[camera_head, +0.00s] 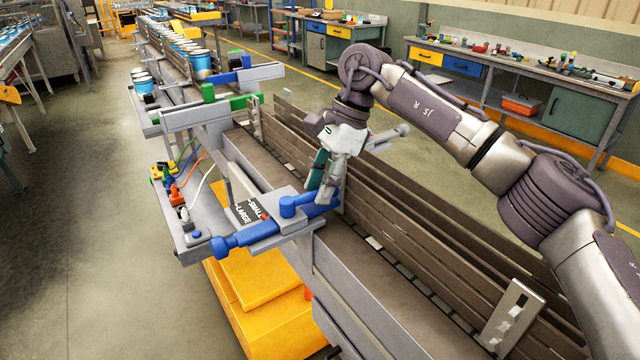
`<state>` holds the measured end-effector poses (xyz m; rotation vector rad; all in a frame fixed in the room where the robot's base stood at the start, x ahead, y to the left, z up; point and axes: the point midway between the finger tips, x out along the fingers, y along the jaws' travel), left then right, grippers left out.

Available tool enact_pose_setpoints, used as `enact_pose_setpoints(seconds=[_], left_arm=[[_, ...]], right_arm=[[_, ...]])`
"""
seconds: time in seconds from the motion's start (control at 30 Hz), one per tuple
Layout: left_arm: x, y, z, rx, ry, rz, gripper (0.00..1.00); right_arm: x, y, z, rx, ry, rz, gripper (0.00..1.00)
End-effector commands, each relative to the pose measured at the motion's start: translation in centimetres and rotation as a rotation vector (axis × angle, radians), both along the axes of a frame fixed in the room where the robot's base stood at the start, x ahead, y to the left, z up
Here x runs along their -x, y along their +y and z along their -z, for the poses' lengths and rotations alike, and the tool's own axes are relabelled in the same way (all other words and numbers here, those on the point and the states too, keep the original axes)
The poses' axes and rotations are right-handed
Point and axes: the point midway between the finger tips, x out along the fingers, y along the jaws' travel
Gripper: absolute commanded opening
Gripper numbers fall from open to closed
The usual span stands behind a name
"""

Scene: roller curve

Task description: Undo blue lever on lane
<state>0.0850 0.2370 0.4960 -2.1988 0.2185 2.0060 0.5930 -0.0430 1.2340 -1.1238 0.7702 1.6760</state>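The blue lever (250,238) is on the near side of the lane (365,262), a conveyor with brown slatted side rails. Its long bar runs from a round knob at the lower left up to blue parts near the rail, next to a short blue cylinder (287,205). My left gripper is not in view.
Green-handled levers (240,102) and other blue parts sit farther up the lane. Blue cans (200,66) stand at the far end. A side shelf (190,240) holds coloured cables. A yellow box (262,305) is below. Floor at left is clear.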

Motion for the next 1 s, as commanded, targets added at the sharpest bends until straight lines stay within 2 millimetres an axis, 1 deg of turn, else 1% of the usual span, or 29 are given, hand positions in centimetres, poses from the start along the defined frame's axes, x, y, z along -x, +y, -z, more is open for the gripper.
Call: enact_pose_setpoints(seconds=[0.3, 0.43, 0.57, 0.8, 0.9, 1.0], left_arm=[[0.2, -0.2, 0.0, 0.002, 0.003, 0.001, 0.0], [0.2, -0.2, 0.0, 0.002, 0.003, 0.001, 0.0], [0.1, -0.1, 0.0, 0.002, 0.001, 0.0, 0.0], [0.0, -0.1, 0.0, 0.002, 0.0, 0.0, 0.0], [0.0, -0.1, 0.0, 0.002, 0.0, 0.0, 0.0], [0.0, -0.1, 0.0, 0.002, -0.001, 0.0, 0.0]], right_arm=[[0.0, 0.0, 0.0, 0.0, 0.002, -0.001, 0.46], [-0.1, -0.3, -0.8, -0.001, 0.001, 0.0, 0.46], [-0.4, -1.0, -2.9, -0.002, 0.0, 0.001, 0.46], [-1.1, -2.9, -7.7, -0.001, -0.001, 0.002, 0.46], [-1.4, -3.5, -9.2, -0.002, 0.0, 0.001, 0.46], [-1.6, -3.9, -10.3, -0.002, 0.0, 0.001, 0.46]])
